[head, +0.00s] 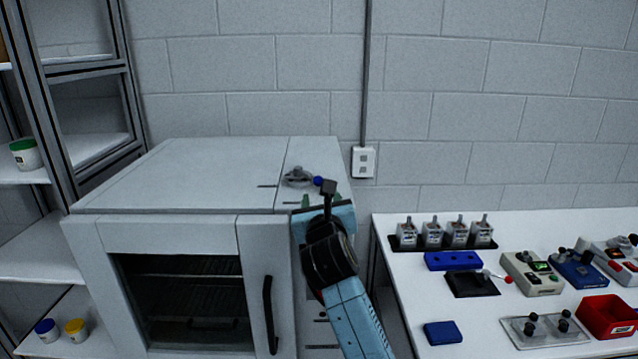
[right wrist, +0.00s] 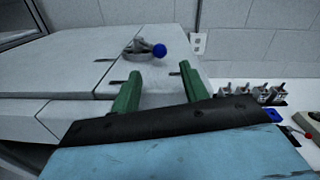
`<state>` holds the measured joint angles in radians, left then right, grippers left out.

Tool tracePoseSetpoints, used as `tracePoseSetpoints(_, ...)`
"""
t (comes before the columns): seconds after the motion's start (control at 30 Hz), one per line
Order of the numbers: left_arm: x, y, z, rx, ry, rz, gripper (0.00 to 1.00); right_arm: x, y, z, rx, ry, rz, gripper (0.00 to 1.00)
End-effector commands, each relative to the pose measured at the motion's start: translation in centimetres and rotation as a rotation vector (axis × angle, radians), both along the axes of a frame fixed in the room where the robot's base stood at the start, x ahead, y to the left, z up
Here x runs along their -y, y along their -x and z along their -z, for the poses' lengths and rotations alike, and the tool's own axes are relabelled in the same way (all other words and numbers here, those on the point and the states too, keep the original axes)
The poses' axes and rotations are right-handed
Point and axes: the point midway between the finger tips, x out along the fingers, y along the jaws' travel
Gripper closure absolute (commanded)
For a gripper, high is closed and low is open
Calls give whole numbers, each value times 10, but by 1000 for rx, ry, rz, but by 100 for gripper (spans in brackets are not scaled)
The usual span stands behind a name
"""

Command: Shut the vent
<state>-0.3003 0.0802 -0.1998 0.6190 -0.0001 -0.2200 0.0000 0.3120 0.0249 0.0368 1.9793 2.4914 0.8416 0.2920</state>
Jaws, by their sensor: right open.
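The vent (head: 297,176) is a grey round fitting with a lever ending in a blue knob (head: 318,181), on the right part of the white cabinet's top. It also shows in the right wrist view, with the grey fitting (right wrist: 138,47) and the blue knob (right wrist: 159,50) pointing right. My right gripper (right wrist: 157,82) is open and empty, its two green fingers apart and short of the vent. In the head view the right gripper (head: 320,200) is at the cabinet's front top edge, mostly hidden by my arm. My left gripper is not in view.
The white cabinet (head: 180,180) has a dark glass door and a black handle (head: 270,315). A shelf rack (head: 55,120) stands at left. At right, a white table (head: 400,290) holds switches, control boxes and a red bin (head: 608,316). The cabinet's top left is clear.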

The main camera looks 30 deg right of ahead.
Motion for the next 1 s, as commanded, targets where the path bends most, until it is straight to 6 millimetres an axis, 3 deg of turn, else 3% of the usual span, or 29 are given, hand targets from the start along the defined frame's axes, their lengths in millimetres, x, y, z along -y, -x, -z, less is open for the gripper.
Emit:
tracePoseSetpoints(0.2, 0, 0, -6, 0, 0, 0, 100, 20, -36, -1, -1, 2, 1, 55)
tracePoseSetpoints(0.4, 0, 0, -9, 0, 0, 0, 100, 31, -56, 0, -1, 2, 1, 55)
tracePoseSetpoints(0.83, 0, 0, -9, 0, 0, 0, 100, 36, -64, 0, 0, 1, 0, 55)
tracePoseSetpoints(1.0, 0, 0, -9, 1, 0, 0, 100, 36, -64, 0, -1, 2, 0, 75)
